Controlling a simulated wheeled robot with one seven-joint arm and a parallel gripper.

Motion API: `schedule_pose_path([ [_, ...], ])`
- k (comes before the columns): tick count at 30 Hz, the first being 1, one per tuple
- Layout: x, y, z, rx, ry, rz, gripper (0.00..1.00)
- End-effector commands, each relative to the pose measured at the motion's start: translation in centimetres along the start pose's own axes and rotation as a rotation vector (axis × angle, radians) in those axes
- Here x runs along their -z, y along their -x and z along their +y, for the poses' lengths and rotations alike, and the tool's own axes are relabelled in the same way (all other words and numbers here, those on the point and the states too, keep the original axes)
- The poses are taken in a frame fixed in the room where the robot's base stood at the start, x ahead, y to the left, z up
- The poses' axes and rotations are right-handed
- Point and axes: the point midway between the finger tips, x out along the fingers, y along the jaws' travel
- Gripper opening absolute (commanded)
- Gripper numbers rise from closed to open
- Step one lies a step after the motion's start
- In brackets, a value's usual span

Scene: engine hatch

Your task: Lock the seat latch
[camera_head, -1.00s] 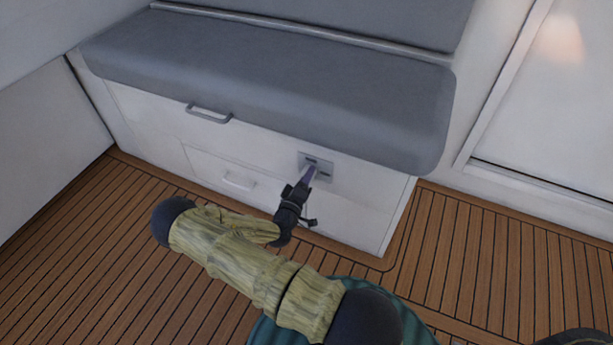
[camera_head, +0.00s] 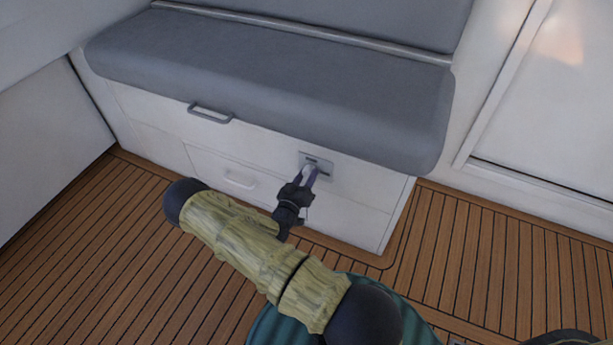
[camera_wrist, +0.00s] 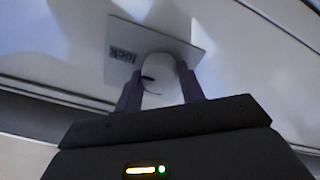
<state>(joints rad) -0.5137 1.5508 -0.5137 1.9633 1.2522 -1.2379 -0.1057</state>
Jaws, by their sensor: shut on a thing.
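The seat latch (camera_head: 318,162) is a small grey plate on the white front of the seat base, below the right part of the cushion. In the wrist view the latch plate (camera_wrist: 185,47) bears the word "lock" and a round, pale knob (camera_wrist: 158,74). My gripper (camera_head: 308,174) is at the plate, with its two purple fingers on either side of the knob. In the wrist view the gripper (camera_wrist: 160,92) is shut on the knob. The fingers hide the knob's sides, and part of the plate is hidden.
The grey seat cushion (camera_head: 270,85) overhangs above the latch. A grey handle (camera_head: 210,113) is on the upper front panel to the left, and a pale handle (camera_head: 240,180) is on the drawer below. The wooden floor (camera_head: 90,235) is clear. A white door (camera_head: 555,110) stands at right.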

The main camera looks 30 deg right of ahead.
Motion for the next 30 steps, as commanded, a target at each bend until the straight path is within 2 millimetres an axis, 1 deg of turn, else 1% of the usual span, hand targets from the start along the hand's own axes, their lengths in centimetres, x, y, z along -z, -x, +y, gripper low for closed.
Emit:
schedule_pose_path([
  [8, -0.2, 0.2, -0.1, 0.003, -0.003, -0.005, 0.16],
  [9, -0.2, 0.2, -0.1, 0.003, -0.003, -0.005, 0.47],
  [11, -0.1, 0.1, -0.1, 0.003, -0.003, -0.004, 0.58],
  [12, -0.1, 0.1, -0.1, 0.002, -0.002, -0.003, 0.61],
  [20, -0.1, 0.1, 0.0, 0.001, -0.001, -0.002, 0.61],
  [23, 0.0, 0.5, 0.0, 0.001, -0.001, -0.002, 0.61],
  [26, 0.1, 1.4, 0.0, 0.001, -0.001, -0.002, 0.61],
  [30, 0.1, 3.7, 0.0, 0.004, 0.0, -0.001, 0.61],
])
